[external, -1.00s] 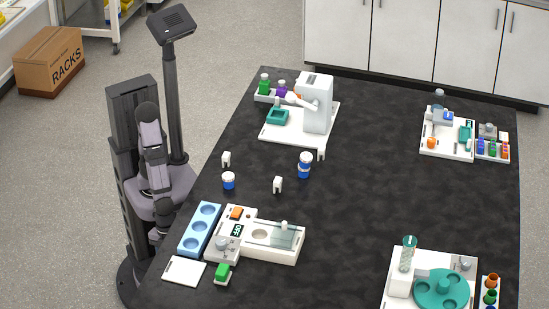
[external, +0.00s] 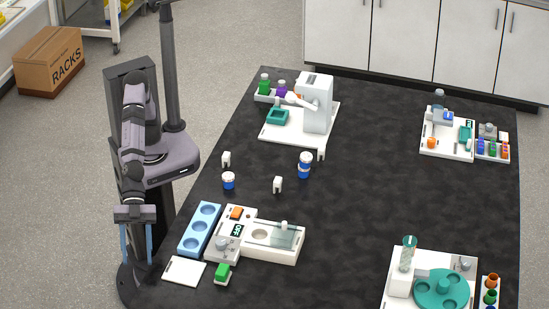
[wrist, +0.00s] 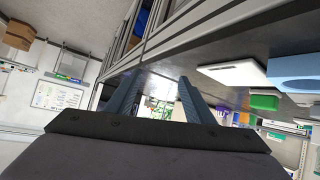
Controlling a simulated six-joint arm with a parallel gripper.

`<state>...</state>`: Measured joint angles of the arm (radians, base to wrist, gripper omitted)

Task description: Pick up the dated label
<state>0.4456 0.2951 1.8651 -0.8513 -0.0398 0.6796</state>
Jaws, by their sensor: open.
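No label with a readable date shows in either view. A flat white plate (external: 184,271) with a small dark mark near one edge lies at the table's near left corner; I cannot tell if it is or carries the label. It also shows in the wrist view as a white slab (wrist: 232,73). My gripper (external: 136,245) is open and empty, its blue-grey fingers pointing down just left of the table edge, left of the plate. Both fingers show in the wrist view (wrist: 158,88), with nothing between them.
A light-blue rack (external: 199,230), a green-topped block (external: 222,272) and a white device (external: 272,241) with a display reading OFF stand close to the plate. Blue-and-white jars (external: 228,181) and small white stands (external: 277,185) are farther back. The table's middle right is clear.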

